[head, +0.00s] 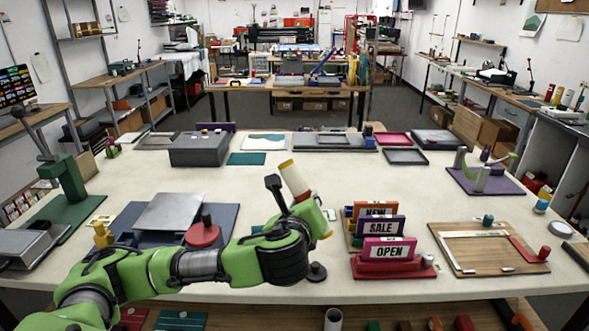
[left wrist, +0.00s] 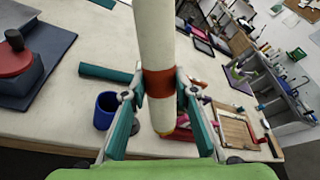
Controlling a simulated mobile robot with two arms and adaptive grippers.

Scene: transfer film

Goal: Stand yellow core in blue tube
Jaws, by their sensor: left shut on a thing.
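My left gripper (left wrist: 160,88) is shut on the yellow core, a long pale roll (left wrist: 154,35) with an orange band between the teal fingers. Its yellow lower end shows below the fingers. In the head view the roll (head: 295,180) is tilted, its yellow-rimmed top leaning left, and my arm hides its middle. The blue tube (left wrist: 105,108) stands upright on the table in the left wrist view, left of the roll and apart from it, its dark opening facing up. I cannot make out the tube in the head view. My right gripper is not in view.
A teal bar (left wrist: 106,73) lies beside the tube. Signs reading NEW, SALE and OPEN (head: 388,252) stand right of my gripper. A wooden board (head: 480,258) lies at the right. A red round knob (head: 203,235) is near my forearm. The table's middle (head: 380,180) is clear.

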